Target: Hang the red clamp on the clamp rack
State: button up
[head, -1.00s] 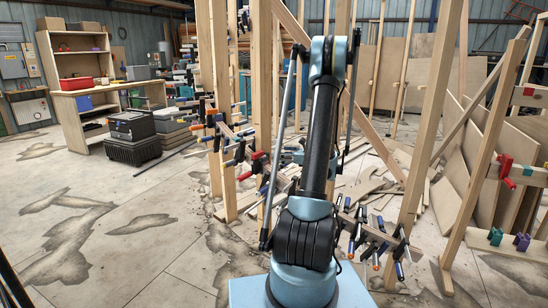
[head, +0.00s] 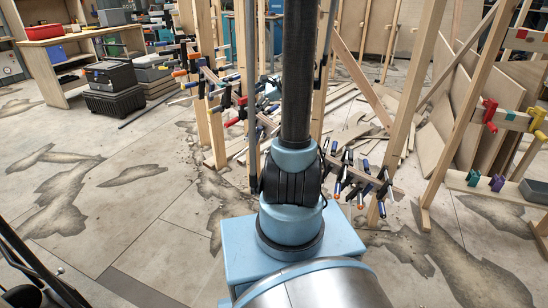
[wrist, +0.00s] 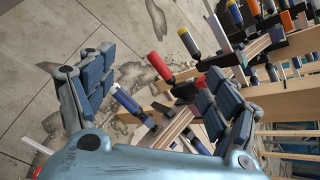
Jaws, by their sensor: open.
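A red-handled clamp (wrist: 158,66) shows in the wrist view, between and beyond the fingers of my gripper (wrist: 160,62). My gripper is open with nothing between its fingers, and I see no contact with that clamp. A red handle (head: 233,121) also shows left of my arm in the head view, among clamps on the wooden stringer. The likely clamp rack (head: 512,119), a wooden frame with coloured patches, stands at the far right. A red clamp (head: 490,111) is on its middle board. My gripper is outside the head view.
More dark clamps (head: 350,174) are on the stringer right of my arm. Wooden posts (head: 410,110) stand close by. A black toolbox (head: 112,76) is at the left. The left floor is mostly open.

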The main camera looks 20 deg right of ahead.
jog(key=s+a+n+g+h, duration=0.2)
jog(key=s+a+n, duration=0.3)
jog(key=s, duration=0.5)
jog(key=s+d+f+n+g+h, duration=0.1)
jog(key=s+n, duration=0.3)
jog(key=s, duration=0.4)
jog(key=s+d+f+n+g+h, duration=0.1)
jog(key=s+d+f+n+h, duration=0.1)
jog(key=s+n, duration=0.3)
jog(key=s+d+f+n+g+h, duration=0.1)
jog(key=s+d+f+n+h, duration=0.1)
jog(key=s, duration=1)
jog(key=f+n+h, duration=0.1)
jog(key=n+h, duration=0.1)
jog(key=n, duration=0.1)
jog(key=shift+d, duration=0.15)
jog(key=shift+s, duration=0.1)
jog(key=shift+w+f, duration=0.25)
jog(key=shift+w, duration=0.25)
